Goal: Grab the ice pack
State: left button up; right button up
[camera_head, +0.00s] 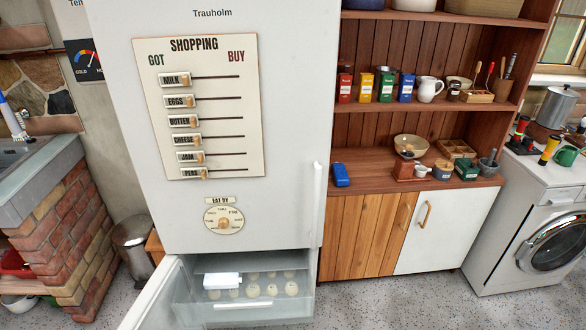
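No thing in view is clearly marked as an ice pack. A small blue block (341,175) stands on the wooden cabinet's counter, just right of the fridge. A flat white block (222,281) lies at the left in the open bottom drawer (245,305) of the fridge, among several pale round items (253,290). I cannot tell which of the two blocks is the ice pack. Neither of my grippers is in view.
The white fridge (285,130) carries a shopping board (215,155). Its lower door (150,293) stands open at the left. Bowls and small containers crowd the cabinet counter (375,180). A washing machine (530,225) stands at the right and a bin (133,240) at the left.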

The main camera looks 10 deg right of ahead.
aim_at(342, 178)
jog(key=i+l+u, duration=0.15)
jog(key=l, duration=0.2)
jog(key=i+l+u, duration=0.3)
jog(key=l, duration=0.45)
jog(key=i+l+u, duration=0.15)
jog(key=l, duration=0.3)
jog(key=i+l+u, duration=0.15)
jog(key=l, duration=0.25)
jog(key=i+l+u, duration=0.15)
jog(key=l, duration=0.3)
